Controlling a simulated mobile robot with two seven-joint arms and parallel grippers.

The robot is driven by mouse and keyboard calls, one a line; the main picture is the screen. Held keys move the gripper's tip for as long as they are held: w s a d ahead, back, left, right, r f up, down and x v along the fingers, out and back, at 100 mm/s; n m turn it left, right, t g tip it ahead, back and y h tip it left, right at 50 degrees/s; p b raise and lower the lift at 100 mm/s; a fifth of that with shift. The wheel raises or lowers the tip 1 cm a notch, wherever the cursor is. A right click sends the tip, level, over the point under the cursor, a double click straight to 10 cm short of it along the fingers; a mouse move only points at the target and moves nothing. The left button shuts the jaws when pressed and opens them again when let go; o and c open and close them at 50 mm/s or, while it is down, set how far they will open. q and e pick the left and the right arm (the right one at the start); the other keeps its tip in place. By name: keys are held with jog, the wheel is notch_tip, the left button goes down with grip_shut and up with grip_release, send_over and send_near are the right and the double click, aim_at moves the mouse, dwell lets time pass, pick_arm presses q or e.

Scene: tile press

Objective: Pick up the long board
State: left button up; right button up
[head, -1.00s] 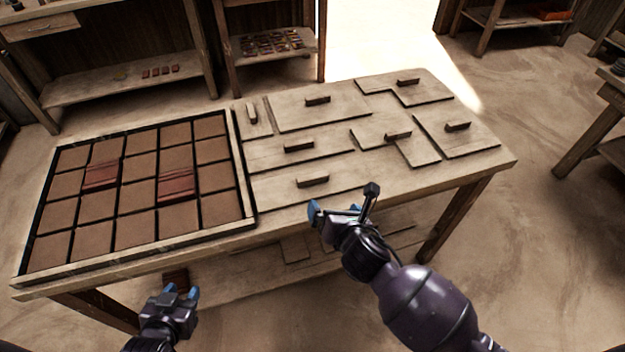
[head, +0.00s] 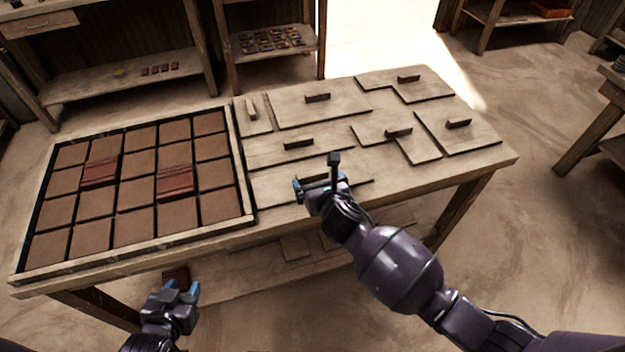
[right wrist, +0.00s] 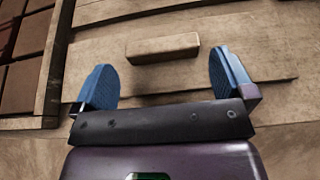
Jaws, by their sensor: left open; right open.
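The long board (head: 275,188) is a flat wooden strip lying at the front of the worktable, right of the tile frame. In the right wrist view the board (right wrist: 275,60) runs across the picture, with its block handle (right wrist: 162,47) in the middle. My left gripper (head: 181,289) is open and empty, low in front of the table.
A framed tray (head: 245,190) of brown tiles, some redder, fills the table's left half. Other flat boards with handles lie close behind the long board, including another strip (head: 265,152) and an angled piece (head: 420,150). Bare tabletop (head: 440,180) shows at the front right.

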aim_at(313, 175)
jog(key=shift+b+x, duration=0.35)
jog(key=shift+x, duration=1.45)
jog(key=shift+c, duration=0.3)
jog(key=c, duration=0.7)
